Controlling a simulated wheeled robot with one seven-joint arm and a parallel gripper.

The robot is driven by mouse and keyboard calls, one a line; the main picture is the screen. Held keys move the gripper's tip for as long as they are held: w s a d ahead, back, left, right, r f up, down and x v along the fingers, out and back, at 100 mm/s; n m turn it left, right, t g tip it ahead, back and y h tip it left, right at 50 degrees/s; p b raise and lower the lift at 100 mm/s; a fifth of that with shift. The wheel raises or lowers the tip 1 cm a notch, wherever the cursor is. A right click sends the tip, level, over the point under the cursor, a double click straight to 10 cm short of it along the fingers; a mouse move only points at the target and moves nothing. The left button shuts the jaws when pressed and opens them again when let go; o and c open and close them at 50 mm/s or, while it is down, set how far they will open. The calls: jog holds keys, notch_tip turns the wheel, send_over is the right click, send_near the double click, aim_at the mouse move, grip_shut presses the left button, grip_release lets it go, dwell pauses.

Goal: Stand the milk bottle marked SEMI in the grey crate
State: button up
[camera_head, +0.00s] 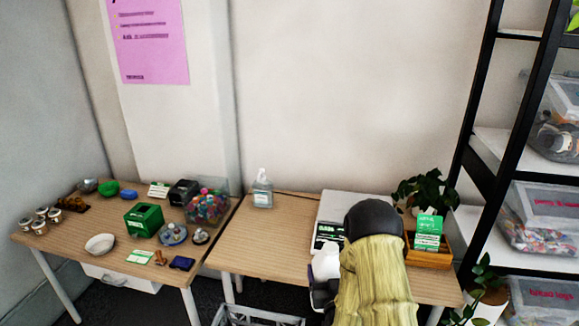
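A grey crate (262,317) with an open lattice rim stands low in front of the right table, cut off by the bottom edge of the picture. Its inside is mostly out of view. I cannot make out a milk bottle marked SEMI anywhere. The only bottle I can pick out is a clear one with a pale label (262,189) at the back left of the right table, and its print is too small to read. My arm, with a black top and yellow cover, fills the lower middle right. My gripper's fingers do not show.
The right table (255,232) is bare at its left. A white box-like unit (338,208), a plant (425,190) and a green sign (428,232) by a wooden tray (432,258) stand at its right. The left table (75,245) is cluttered. A black-framed shelf (478,130) stands right.

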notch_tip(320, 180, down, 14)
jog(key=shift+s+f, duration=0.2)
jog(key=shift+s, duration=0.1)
